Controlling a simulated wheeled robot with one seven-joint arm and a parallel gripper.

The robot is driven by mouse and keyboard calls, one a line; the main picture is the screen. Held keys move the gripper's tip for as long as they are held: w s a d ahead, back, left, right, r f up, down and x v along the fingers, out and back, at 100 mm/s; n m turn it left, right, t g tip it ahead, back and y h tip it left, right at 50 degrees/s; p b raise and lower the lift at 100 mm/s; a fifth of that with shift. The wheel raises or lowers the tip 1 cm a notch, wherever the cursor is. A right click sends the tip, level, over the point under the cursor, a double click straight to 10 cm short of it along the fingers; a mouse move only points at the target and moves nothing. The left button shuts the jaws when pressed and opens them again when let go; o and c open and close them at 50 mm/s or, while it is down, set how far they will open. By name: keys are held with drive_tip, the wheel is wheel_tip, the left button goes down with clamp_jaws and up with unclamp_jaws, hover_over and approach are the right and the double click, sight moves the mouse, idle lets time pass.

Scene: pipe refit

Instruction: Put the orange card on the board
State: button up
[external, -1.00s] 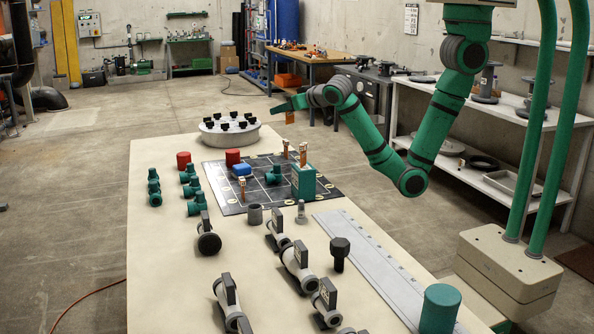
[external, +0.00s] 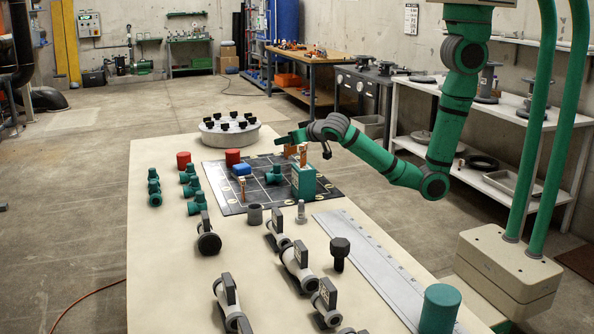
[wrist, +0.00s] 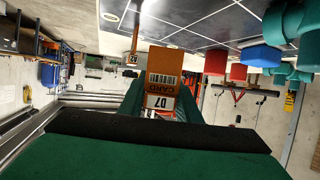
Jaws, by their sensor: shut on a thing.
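In the external view my gripper is low over the far right part of the board, and the held card is hard to separate from the upright orange pieces there. The board (external: 232,208) is a black panel with white grid lines lying on the table. Whether the card touches the board cannot be told. Another upright orange piece (wrist: 134,38) shows in the wrist view.
A green block (external: 304,182) stands on the board's right side. A blue block (external: 241,170), a red cylinder (external: 233,157) and a green fitting (external: 273,175) are also on it. A round grey tray (external: 229,139) with black knobs is behind. Grey valves stand in front.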

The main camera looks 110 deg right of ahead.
drive_tip(key=shift+f, duration=2.6)
drive_tip(key=shift+f, duration=0.15)
drive_tip(key=o, duration=1)
drive_tip(key=shift+a+r, duration=0.2)
drive_tip(key=shift+r, duration=0.05)
drive_tip(key=v, duration=1.1)
drive_tip(key=shift+s+a+r, duration=0.15)
drive_tip(key=shift+s+a, duration=0.05)
